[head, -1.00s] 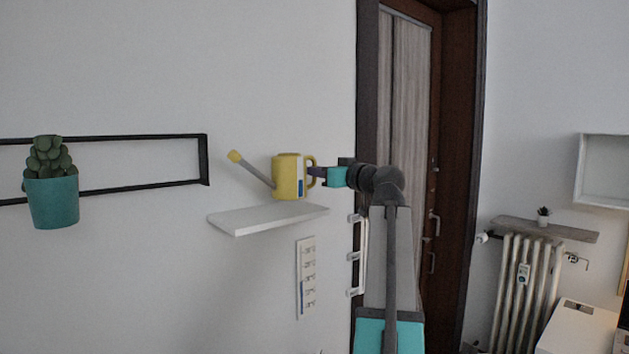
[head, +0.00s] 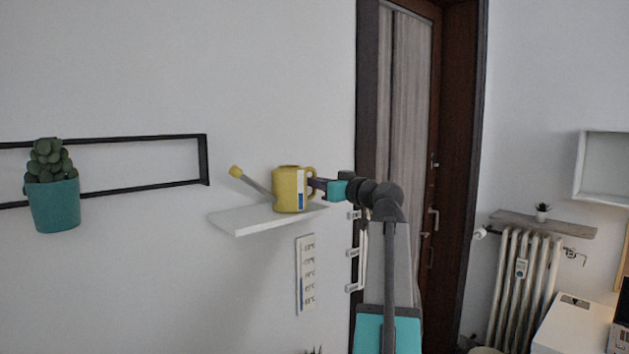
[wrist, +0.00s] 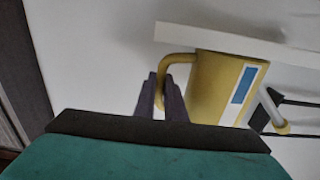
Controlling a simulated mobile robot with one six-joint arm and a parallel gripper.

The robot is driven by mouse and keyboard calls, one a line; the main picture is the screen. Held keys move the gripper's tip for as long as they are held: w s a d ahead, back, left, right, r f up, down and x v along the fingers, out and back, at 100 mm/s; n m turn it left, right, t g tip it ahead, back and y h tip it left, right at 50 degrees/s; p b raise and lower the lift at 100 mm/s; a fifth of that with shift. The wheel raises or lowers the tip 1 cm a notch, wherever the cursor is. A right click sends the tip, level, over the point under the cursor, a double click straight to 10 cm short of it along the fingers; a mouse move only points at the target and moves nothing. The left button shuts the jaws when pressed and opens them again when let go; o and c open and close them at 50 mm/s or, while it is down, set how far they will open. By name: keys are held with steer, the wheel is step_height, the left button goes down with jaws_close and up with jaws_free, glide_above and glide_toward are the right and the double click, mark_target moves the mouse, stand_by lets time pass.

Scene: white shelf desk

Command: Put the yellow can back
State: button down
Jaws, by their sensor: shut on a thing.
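The yellow can (head: 287,190) is a watering can with a grey spout tipped in yellow and a blue and white label. In the head view it is upright at the white wall shelf (head: 240,222), its base at the level of the shelf top; I cannot tell whether it bears on the shelf. My gripper (head: 316,184) reaches in from the right and is shut on the can's handle. The wrist view shows my gripper's dark fingers (wrist: 162,98) at the looped handle of the yellow can (wrist: 210,88), with the white shelf (wrist: 240,42) along it.
A teal pot with a cactus (head: 54,203) stands at the black wall frame (head: 150,188) on the left. A brown door frame (head: 452,150) is behind my arm. The shelf's left part is bare.

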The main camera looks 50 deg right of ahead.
stand_by(0.3)
steer(key=c, duration=1.8)
jaws_free()
steer(key=shift+r, duration=0.1)
steer(key=shift+s+a+b, duration=0.25)
steer(key=shift+s+b, duration=0.45)
steer(key=shift+s, duration=1.3)
steer(key=shift+s+a+b, duration=0.2)
steer(key=shift+s+b, duration=0.5)
steer(key=shift+s, duration=1.3)
steer(key=shift+s+a+b, duration=0.25)
steer(key=shift+s+b, duration=0.45)
steer(key=shift+s, duration=1.3)
